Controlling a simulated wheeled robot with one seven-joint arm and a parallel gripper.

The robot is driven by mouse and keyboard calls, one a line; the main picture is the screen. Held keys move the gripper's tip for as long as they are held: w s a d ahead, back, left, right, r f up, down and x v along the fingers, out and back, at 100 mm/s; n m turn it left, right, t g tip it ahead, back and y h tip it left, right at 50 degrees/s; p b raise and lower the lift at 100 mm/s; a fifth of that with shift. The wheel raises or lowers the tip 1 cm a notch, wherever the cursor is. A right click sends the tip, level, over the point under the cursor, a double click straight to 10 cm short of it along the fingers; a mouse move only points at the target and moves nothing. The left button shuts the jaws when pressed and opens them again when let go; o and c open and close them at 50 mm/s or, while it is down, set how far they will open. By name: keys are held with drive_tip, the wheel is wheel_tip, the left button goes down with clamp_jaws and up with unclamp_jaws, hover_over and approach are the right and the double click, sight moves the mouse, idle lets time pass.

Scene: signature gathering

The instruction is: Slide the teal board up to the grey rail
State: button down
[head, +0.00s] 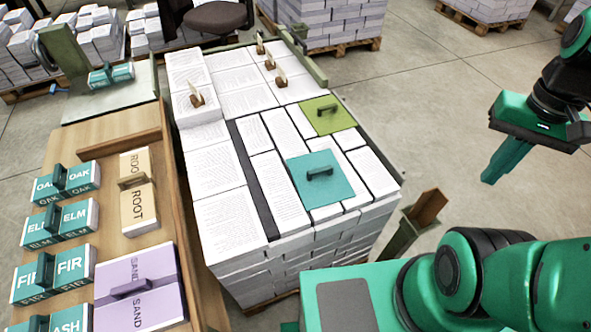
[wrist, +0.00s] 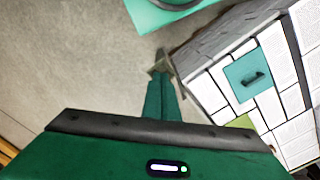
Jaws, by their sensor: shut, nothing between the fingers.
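The teal board (head: 320,179) is a flat square with a dark handle on top. It lies on the stack of white paper bundles, near the stack's right side. It also shows in the wrist view (wrist: 243,82). The dark grey rail (head: 250,176) is a long strip along the stack's top, left of the board. The board and rail are apart, with white bundles between them. My gripper (head: 487,180) is shut and empty, over the floor to the right of the stack. Its closed fingers (wrist: 161,80) point toward the floor in the wrist view.
An olive-green board (head: 322,122) with a handle lies behind the teal one. Several small clips (head: 270,62) stand at the stack's back. A wooden table (head: 118,231) with labelled blocks is on the left. A green post (head: 403,238) stands by the stack's right corner.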

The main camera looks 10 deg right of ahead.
drive_tip(key=w+a+n, duration=0.6)
drive_tip(key=w+n, duration=0.3)
drive_tip(key=w, duration=0.1)
drive_tip(key=n, duration=1.9)
hover_over(302, 180)
drive_tip(key=s+a, duration=0.1)
drive_tip(key=a, duration=0.3)
wheel_tip(302, 180, down, 12)
wheel_tip(302, 180, down, 9)
drive_tip(key=shift+s+f, duration=0.1)
drive_tip(key=d, duration=0.1)
drive_tip(key=w+d, duration=0.1)
drive_tip(key=shift+d+f, duration=0.35)
drive_tip(key=shift+w+d, duration=0.15)
drive_tip(key=shift+d, duration=0.5)
